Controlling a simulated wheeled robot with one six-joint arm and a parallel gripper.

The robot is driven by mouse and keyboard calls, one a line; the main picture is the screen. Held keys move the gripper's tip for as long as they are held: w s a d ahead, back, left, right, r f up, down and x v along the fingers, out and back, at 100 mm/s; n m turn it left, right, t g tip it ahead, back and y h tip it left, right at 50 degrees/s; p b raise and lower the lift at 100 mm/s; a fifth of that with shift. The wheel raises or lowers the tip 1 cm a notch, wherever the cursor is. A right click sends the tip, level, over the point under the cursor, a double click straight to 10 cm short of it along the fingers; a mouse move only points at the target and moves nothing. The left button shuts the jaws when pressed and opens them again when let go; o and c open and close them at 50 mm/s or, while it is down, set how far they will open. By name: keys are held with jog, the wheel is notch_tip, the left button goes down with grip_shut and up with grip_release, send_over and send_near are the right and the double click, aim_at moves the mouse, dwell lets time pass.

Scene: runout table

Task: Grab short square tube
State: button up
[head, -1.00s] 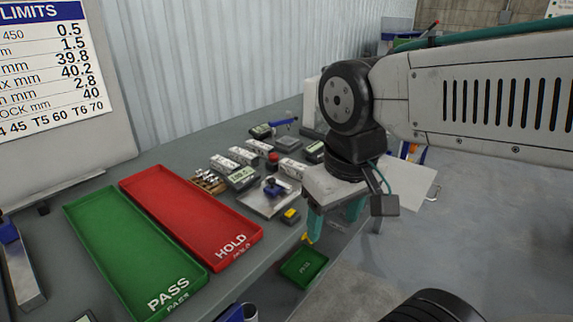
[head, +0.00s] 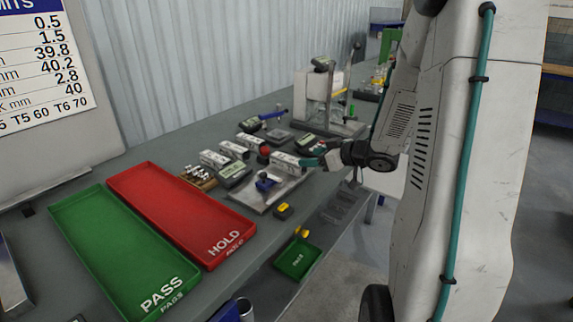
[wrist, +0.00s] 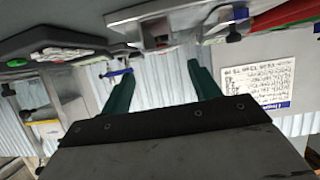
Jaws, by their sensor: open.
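Several pale metal square tubes lie on the bench in the head view: one at the left (head: 213,160), one in the middle (head: 234,150), one behind (head: 252,141) and one at the right (head: 286,162). I cannot tell by length which is the short one. My gripper (head: 309,163) is at the right end of the rightmost tube, its teal fingers pointing left; contact is unclear. In the wrist view my gripper (wrist: 164,76) is open, with nothing clearly between its fingers. A pale metal piece (wrist: 155,28) shows beyond them; I cannot tell what it is.
A red HOLD tray (head: 180,215) and a green PASS tray (head: 120,250) lie at the left. A metal plate with a blue clamp (head: 265,183), a grey meter (head: 234,173) and a stand (head: 325,100) crowd the tubes. A small green bin (head: 297,259) sits below the bench edge.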

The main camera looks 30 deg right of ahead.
aim_at(289, 159)
jog(key=shift+w+a+f, duration=0.15)
jog(key=shift+f, duration=0.05)
jog(key=x, duration=0.7)
jog(key=shift+w+a, duration=0.1)
jog(key=shift+a, duration=0.1)
jog(key=c, duration=1.1)
jog(key=shift+r, duration=0.1)
jog(key=shift+c, duration=0.2)
